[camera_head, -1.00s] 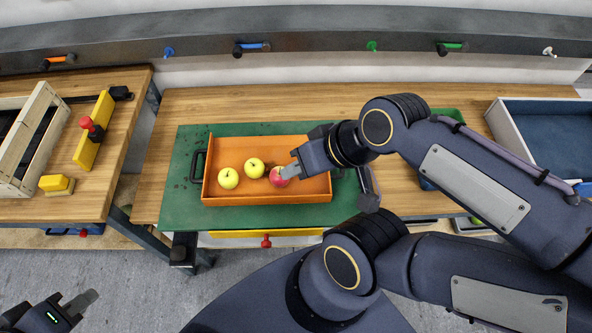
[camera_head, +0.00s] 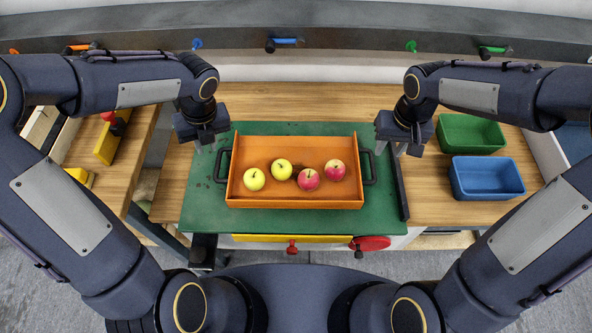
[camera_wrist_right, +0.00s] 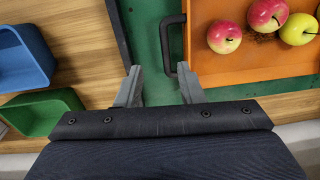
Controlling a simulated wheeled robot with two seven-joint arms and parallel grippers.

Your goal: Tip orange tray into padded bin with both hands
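The orange tray (camera_head: 294,202) lies flat on a green mat with yellow apples (camera_head: 254,179) and red apples (camera_head: 308,179) inside. It has a black left handle (camera_head: 222,166) and a black right handle (camera_head: 370,167). My left gripper (camera_head: 206,149) is open above and just behind the left handle, not holding it. My right gripper (camera_head: 391,150) is open above and behind the right handle. In the right wrist view its spread fingers (camera_wrist_right: 158,84) are empty, one close to the handle (camera_wrist_right: 166,45). The padded bin (camera_head: 544,152), pale-walled with blue lining, is mostly hidden behind my right arm.
A green bin (camera_head: 470,148) and a blue bin (camera_head: 487,193) stand between the mat (camera_head: 290,220) and the padded bin. A side table at the left holds a wooden crate (camera_head: 42,125) and a yellow block (camera_head: 105,145). Bare wood shows behind the tray.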

